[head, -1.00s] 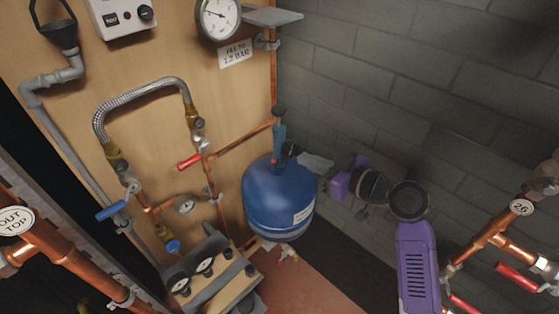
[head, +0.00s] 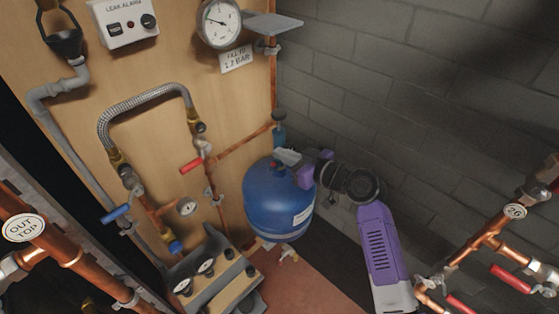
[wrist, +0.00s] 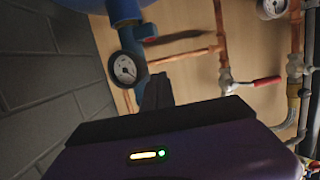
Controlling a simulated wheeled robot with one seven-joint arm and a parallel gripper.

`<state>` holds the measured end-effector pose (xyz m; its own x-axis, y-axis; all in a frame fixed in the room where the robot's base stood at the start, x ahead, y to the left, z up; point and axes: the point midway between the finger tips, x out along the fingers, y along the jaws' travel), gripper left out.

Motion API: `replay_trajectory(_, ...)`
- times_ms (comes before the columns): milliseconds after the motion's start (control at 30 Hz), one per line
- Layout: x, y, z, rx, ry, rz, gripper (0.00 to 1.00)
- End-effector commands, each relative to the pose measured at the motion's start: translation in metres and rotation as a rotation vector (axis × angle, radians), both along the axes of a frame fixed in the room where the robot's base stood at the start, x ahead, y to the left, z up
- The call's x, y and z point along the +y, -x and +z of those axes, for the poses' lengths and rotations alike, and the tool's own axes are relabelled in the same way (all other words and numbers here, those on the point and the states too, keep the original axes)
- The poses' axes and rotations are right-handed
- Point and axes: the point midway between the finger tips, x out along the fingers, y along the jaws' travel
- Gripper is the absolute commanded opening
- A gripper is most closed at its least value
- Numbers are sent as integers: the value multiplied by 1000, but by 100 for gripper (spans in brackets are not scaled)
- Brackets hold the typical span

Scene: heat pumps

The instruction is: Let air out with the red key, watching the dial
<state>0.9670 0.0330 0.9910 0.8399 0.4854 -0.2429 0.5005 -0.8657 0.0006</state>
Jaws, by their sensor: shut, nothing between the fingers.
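The blue vessel (head: 275,200) stands in the corner with a blue fitting (head: 279,136) above it. A small red piece (head: 275,166), perhaps the red key, shows at its top, partly hidden by my gripper. My gripper (head: 287,156) is shut and empty, its tips close to the vessel's top; I cannot tell if they touch. In the wrist view my dark fingers (wrist: 158,92) point at the blue fitting, beside a small round dial (wrist: 124,69). A larger white dial (head: 221,21) hangs on the board above a "FILL TO" label (head: 237,60).
Red lever handles sit on copper pipes left of the vessel (head: 191,166) and at the lower right (head: 511,279). A braided hose (head: 148,90) loops on the board. A grey manifold box (head: 215,276) stands low in front. A grey shelf (head: 272,22) juts out above.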

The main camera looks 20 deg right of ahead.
Motion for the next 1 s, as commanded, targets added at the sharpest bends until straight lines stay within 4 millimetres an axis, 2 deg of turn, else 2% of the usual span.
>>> replay_trajectory(67, 8, -13, -2, 2, -1, 3, 0)
replay_trajectory(133, 7, -11, -17, 6, -2, -1, 0)
replay_trajectory(333, 6, -11, -37, 2, -1, 0, 0)
replay_trajectory(833, 6, -11, -44, -1, -1, -1, 0)
replay_trajectory(1000, 6, -11, -52, -1, -1, 0, 0)
